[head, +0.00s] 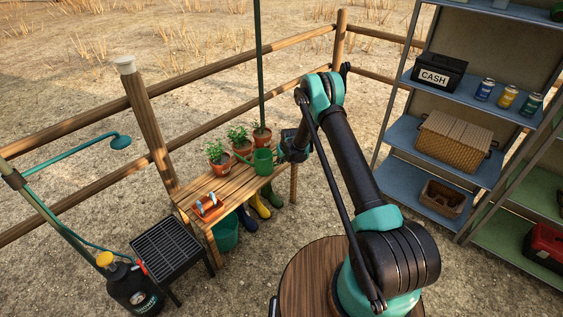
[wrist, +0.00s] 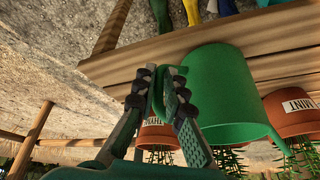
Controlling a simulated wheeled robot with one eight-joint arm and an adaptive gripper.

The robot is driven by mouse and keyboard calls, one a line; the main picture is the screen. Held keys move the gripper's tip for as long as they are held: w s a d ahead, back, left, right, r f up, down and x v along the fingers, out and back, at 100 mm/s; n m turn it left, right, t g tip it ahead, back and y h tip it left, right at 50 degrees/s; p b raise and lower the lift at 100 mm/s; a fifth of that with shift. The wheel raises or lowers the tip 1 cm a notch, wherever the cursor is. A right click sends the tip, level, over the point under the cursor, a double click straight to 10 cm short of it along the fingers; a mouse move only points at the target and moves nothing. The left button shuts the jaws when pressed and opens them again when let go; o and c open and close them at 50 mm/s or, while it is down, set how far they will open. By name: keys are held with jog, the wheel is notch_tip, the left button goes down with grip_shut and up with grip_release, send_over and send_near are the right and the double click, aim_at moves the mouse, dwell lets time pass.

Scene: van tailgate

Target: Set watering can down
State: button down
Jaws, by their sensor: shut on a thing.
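The green watering can (head: 263,161) is at the right end of the slatted wooden bench (head: 190,194), upright, its spout pointing left. In the wrist view, which looks upside down, its green body (wrist: 222,95) fills the middle right. My gripper (head: 285,151) is on the can's right side. In the wrist view my gripper's fingers (wrist: 164,98) are closed on the can's handle. The can's base is close to the bench top; I cannot tell whether it touches.
Potted plants (head: 218,165) stand behind the can, and an orange tool caddy (head: 208,206) sits on the bench's near left end. Boots (head: 260,204) stand beneath. A green pole (head: 260,60) rises behind. Shelving (head: 423,185) is right, a black grill stand (head: 167,247) lower left.

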jog(key=shift+f, duration=0.2)
jog(key=c, duration=1.6)
grip_release()
jog(key=s+d+r+m, duration=0.1)
jog(key=s+d+r, duration=0.55)
jog(key=r, duration=0.45)
jog(key=s+d+r+h, duration=0.1)
jog(key=s+d+r, duration=0.5)
jog(key=r, duration=0.4)
jog(key=s+d+r+m, duration=0.1)
jog(key=s+d+r, duration=0.3)
jog(key=s+r, duration=0.55)
jog(key=s+d+r+m, duration=0.1)
jog(key=s+d, duration=0.4)
jog(key=s, duration=0.8)
jog(key=s+d+r+m+h, duration=0.1)
jog(key=s+d, duration=0.4)
jog(key=s, duration=0.8)
jog(key=shift+s+r, duration=0.35)
jog(key=shift+r, duration=0.1)
